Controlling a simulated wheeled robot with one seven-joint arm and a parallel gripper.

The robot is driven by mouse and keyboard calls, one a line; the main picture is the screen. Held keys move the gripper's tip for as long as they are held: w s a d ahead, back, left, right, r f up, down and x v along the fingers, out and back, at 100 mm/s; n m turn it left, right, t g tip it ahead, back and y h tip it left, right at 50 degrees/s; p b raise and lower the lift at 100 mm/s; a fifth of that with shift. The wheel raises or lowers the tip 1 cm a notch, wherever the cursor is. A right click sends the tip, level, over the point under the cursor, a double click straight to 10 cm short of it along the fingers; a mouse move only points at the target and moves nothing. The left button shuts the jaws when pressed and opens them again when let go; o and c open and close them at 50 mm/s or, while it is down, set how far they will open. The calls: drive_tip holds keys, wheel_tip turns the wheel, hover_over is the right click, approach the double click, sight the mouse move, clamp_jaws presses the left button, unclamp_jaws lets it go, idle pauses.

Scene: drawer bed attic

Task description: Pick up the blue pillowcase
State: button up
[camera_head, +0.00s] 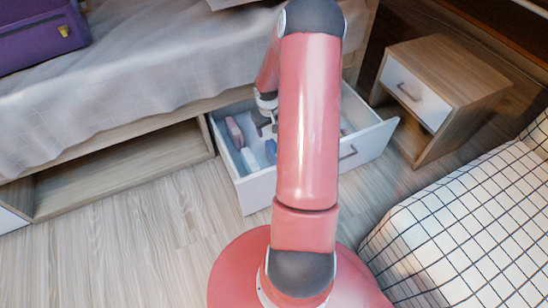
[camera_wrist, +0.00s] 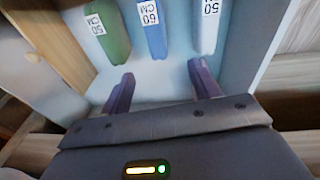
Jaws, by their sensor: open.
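The blue pillowcase (camera_wrist: 151,32) is a narrow folded bundle with a white "60 CM" label. In the wrist view it lies in the open drawer (camera_head: 242,190), between a green bundle (camera_wrist: 109,38) and a pale one (camera_wrist: 206,28). In the head view a dark blue bundle (camera_head: 271,151) shows near the drawer's front, partly hidden by my arm. My gripper (camera_wrist: 162,88) is open and empty, its two fingers spread. The blue bundle is ahead of the gap between the fingertips and apart from them. In the head view my gripper (camera_head: 264,124) is over the drawer.
A pink bundle (camera_head: 235,132) and a pale bundle (camera_head: 249,160) lie in the drawer's left part. A purple suitcase (camera_head: 40,35) rests on the grey bed cover (camera_head: 150,60). Wooden floor at left is clear.

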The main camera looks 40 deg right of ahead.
sight(271, 145)
drive_tip(key=shift+m+y, duration=0.3)
drive_tip(key=shift+y, duration=0.1)
drive_tip(key=f, duration=0.4)
drive_tip(key=d+f+b, duration=0.1)
drive_tip(key=f, duration=0.3)
drive_tip(key=s+d+f, duration=0.1)
drive_tip(key=f, duration=0.3)
drive_tip(key=shift+d+f, duration=0.15)
drive_tip(key=shift+f, duration=0.2)
drive_tip(key=f, duration=0.1)
drive_tip(key=f+b, duration=0.1)
drive_tip(key=f, duration=0.3)
drive_tip(key=shift+w+f+b, duration=0.25)
drive_tip(key=shift+b, duration=0.05)
drive_tip(key=c, duration=1.1)
